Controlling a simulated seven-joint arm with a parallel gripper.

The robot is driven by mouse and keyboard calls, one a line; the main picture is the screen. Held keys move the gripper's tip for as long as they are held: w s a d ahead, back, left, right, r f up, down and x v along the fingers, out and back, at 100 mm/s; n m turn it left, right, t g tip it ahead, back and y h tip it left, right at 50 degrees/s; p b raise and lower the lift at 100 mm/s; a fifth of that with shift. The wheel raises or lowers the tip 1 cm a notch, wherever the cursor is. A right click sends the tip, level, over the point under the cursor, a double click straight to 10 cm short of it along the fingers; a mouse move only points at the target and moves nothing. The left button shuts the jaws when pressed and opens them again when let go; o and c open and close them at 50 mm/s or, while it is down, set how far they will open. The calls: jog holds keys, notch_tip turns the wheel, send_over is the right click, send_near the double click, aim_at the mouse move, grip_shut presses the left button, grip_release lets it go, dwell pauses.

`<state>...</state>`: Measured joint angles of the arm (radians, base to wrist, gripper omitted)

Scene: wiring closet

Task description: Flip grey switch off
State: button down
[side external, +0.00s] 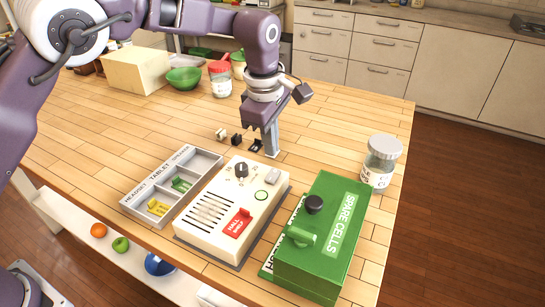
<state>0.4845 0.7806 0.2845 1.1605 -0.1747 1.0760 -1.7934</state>
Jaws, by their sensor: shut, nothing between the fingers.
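The grey switch (273,176) is a small grey block at the far right corner of the top of a cream control box (222,198). Whether it is on or off cannot be told at this size. My gripper (271,151) points down with its fingers shut and empty. In the picture its fingertips are just above and beyond the grey switch, near the far edge of the box, apart from the switch. Their height over the table is hard to judge.
The box top also holds a black knob (241,170), a green round button (261,195) and a red switch (238,223). A green SPARE CELLS box (328,232) stands right, a labelled tray (140,199) left.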

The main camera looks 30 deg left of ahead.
aim_at(273, 168)
jog(key=f, duration=0.4)
jog(key=shift+w+f, duration=0.35)
jog(key=shift+f, duration=0.05)
jog(key=shift+w+f, duration=0.15)
jog(key=shift+f, duration=0.1)
jog(key=shift+s+r, duration=0.25)
jog(key=shift+s, duration=0.5)
notch_tip(273, 168, up, 14)
jog(key=w, duration=0.2)
